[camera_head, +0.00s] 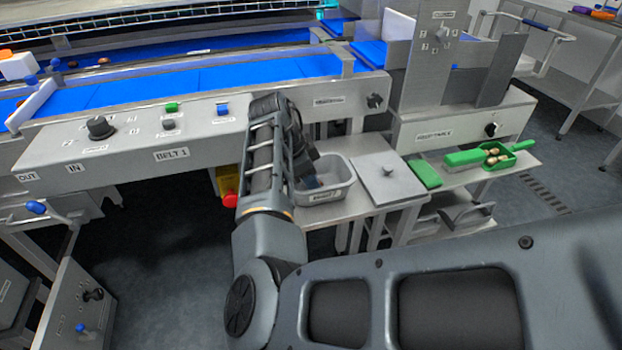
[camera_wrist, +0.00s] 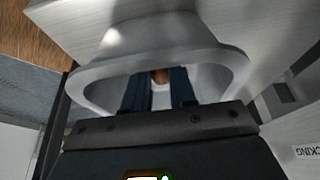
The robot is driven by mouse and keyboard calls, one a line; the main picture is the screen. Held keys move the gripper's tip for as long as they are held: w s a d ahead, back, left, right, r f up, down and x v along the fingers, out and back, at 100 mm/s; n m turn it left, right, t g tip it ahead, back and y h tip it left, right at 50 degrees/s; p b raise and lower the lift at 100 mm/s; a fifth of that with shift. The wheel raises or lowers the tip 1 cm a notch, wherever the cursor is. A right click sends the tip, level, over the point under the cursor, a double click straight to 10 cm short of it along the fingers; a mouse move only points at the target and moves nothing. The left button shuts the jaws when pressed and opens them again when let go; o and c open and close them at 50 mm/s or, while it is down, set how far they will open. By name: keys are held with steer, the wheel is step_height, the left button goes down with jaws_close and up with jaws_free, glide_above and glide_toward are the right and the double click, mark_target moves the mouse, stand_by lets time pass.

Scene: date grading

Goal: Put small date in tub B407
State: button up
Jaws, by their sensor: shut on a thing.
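A grey tub (camera_head: 338,190) stands on a low steel shelf below the belt machine; its front label is too small to read. Its pale rim (camera_wrist: 232,66) curves around my fingers in the wrist view. My gripper (camera_head: 310,182) points down into the tub's opening. In the wrist view my gripper (camera_wrist: 160,88) is shut on a small brown date (camera_wrist: 160,76), held between the two dark blue fingertips. Most of the date is hidden by the fingers. I cannot tell whether it touches the tub's floor.
A flat grey lid with a knob (camera_head: 388,172) lies right of the tub. The belt machine's control panel (camera_head: 130,142) is behind and left of my arm.

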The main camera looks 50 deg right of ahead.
steer(key=shift+f, duration=0.15)
steer(key=o, duration=0.8)
steer(key=shift+c, duration=0.2)
steer(key=v, duration=0.7)
steer(key=shift+r, duration=0.4)
